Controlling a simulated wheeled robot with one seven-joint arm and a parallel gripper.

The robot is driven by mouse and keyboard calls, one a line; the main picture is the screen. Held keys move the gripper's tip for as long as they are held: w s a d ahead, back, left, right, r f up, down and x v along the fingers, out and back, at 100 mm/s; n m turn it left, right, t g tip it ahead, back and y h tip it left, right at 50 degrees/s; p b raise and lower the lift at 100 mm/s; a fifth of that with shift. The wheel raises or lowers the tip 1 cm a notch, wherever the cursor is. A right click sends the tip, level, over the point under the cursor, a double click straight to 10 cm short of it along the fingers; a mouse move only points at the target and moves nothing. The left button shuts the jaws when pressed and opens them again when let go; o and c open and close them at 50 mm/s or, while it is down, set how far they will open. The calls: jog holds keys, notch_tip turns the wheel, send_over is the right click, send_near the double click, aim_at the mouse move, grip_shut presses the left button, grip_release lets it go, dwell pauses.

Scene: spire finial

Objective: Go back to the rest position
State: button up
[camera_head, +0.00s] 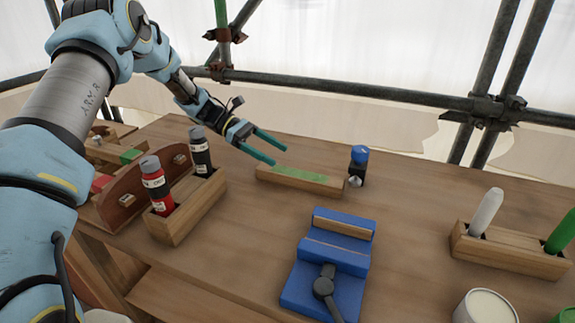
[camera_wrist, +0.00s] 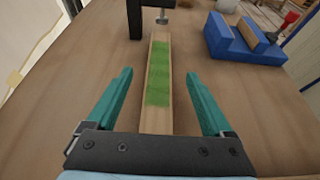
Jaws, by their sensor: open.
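My gripper (camera_head: 269,150) has two teal fingers. I cannot tell exactly how high the fingers are above the bench.
A dark clamp with a blue top (camera_head: 358,166) stands at the block's right end. A blue vise (camera_head: 330,265) is nearer. A wooden rack (camera_head: 190,212) holds red and black bottles at left. Another rack (camera_head: 510,252) holds white and green sticks at right. Scaffold pipes (camera_head: 350,90) run behind.

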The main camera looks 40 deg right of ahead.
jog(key=shift+w+a+r, duration=0.25)
jog(key=shift+w+a, duration=0.05)
jog(key=shift+w, duration=0.15)
